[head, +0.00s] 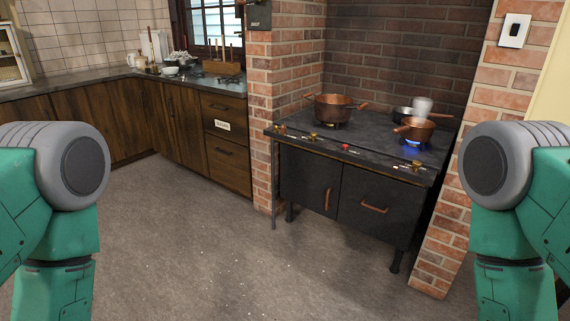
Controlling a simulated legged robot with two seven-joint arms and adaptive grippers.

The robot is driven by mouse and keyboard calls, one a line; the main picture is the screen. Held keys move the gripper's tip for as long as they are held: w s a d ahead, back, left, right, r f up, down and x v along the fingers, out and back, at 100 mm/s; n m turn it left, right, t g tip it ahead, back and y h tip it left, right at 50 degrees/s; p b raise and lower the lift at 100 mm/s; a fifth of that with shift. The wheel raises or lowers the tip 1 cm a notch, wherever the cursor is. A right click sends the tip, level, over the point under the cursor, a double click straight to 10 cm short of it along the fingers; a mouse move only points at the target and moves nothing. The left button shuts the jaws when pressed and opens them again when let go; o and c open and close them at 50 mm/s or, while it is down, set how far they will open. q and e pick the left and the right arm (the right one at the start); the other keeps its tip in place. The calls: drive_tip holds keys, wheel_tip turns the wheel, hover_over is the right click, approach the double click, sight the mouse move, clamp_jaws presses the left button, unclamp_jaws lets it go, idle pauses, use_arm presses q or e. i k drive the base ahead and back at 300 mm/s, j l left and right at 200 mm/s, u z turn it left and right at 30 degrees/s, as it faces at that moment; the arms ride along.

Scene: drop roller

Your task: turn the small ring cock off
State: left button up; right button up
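A black stove (309,178) stands in a brick alcove at right of centre. Along its front edge sit several cocks: a brass one at the left end (281,130), another brass one (312,136), a red one (346,147) and a brass one at the right (416,165). Small pale labels lie beside them, too small to read, so I cannot tell which cock is the small ring's. A blue flame (411,147) burns under the copper saucepan (416,130) at the right. Neither of my grippers is in view; only my green arm links show at both sides.
A large copper pan (333,108) stands on the stove's left, with a dark pan (403,114) and a white pot (422,106) behind the saucepan. A brick pillar (264,110) borders the stove's left. The floor (200,240) in front is clear. Wooden cabinets (182,122) line the left.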

sight(416, 165)
drive_tip(key=l+z, duration=0.25)
drive_tip(key=l, duration=0.15)
drive_tip(key=i, duration=0.4)
drive_tip(key=i+j+z, duration=0.2)
drive_tip(key=i, duration=0.25)
drive_tip(key=i+j+z, duration=0.2)
drive_tip(key=i, duration=0.2)
drive_tip(key=i+j+z, duration=0.2)
drive_tip(key=i, duration=0.2)
